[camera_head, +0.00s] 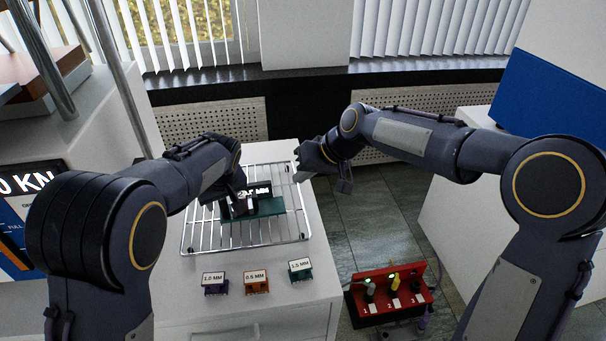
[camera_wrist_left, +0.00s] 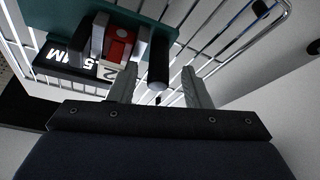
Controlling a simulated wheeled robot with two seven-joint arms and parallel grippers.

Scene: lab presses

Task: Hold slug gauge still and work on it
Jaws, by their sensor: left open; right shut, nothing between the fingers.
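The slug gauge (camera_head: 268,207) is a teal base with dark parts and a white-on-black "MM" sign, lying on a wire rack (camera_head: 200,239). The left wrist view shows its teal plate (camera_wrist_left: 160,20), a red part (camera_wrist_left: 119,42) between grey blocks, and a black cylinder (camera_wrist_left: 158,65). My left gripper (camera_head: 234,207) is over the gauge's left side and hides part of it. In the left wrist view its fingers (camera_wrist_left: 160,88) are open, with the black cylinder showing between them, apart from both. My right gripper (camera_head: 325,172) is shut and empty, past the rack's right edge.
Three labelled blocks stand on the white cabinet's front: purple "1.0 MM" (camera_head: 215,284), orange "0.5 MM" (camera_head: 256,282) and teal "1.5 MM" (camera_head: 300,270). Floor (camera_head: 378,220) shows between the cabinets.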

